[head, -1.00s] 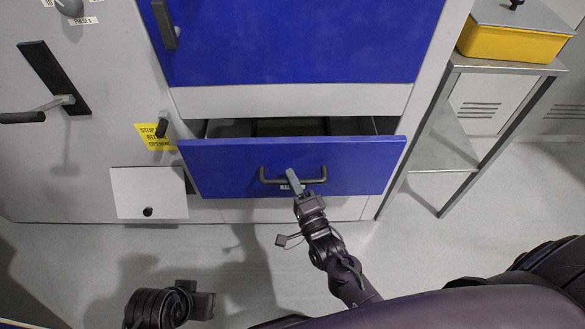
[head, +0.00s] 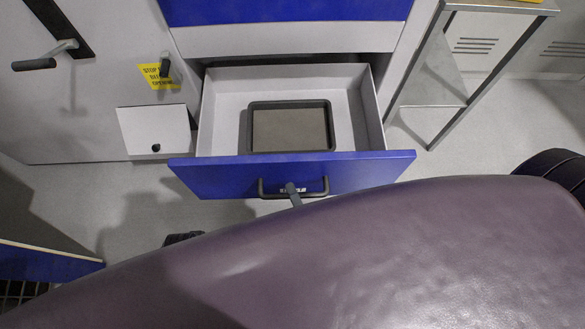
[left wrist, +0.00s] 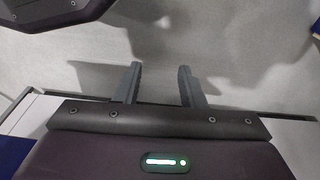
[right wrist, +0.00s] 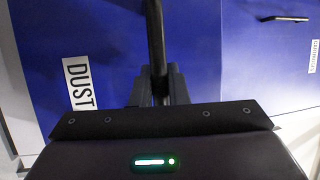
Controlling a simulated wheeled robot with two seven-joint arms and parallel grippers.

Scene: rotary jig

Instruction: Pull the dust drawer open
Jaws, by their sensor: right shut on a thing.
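The dust drawer (head: 235,176) has a blue front and stands well out from the cabinet in the head view. Its pale inside shows, with a dark-rimmed tray (head: 290,130) lying in it. My right gripper (head: 291,190) is at the middle of the black bar handle (head: 262,190). In the right wrist view its fingers (right wrist: 159,88) are closed around the handle bar (right wrist: 155,35), beside the DUST label (right wrist: 78,83). My left gripper (left wrist: 157,85) is open and empty over the floor, away from the drawer. My purple body hides most of the right arm in the head view.
A grey lever (head: 40,62), a yellow sign (head: 157,76) and a white flap box (head: 155,130) are on the cabinet at left. A metal stand (head: 430,90) is at right. A blue-sided thing (head: 45,262) is at lower left.

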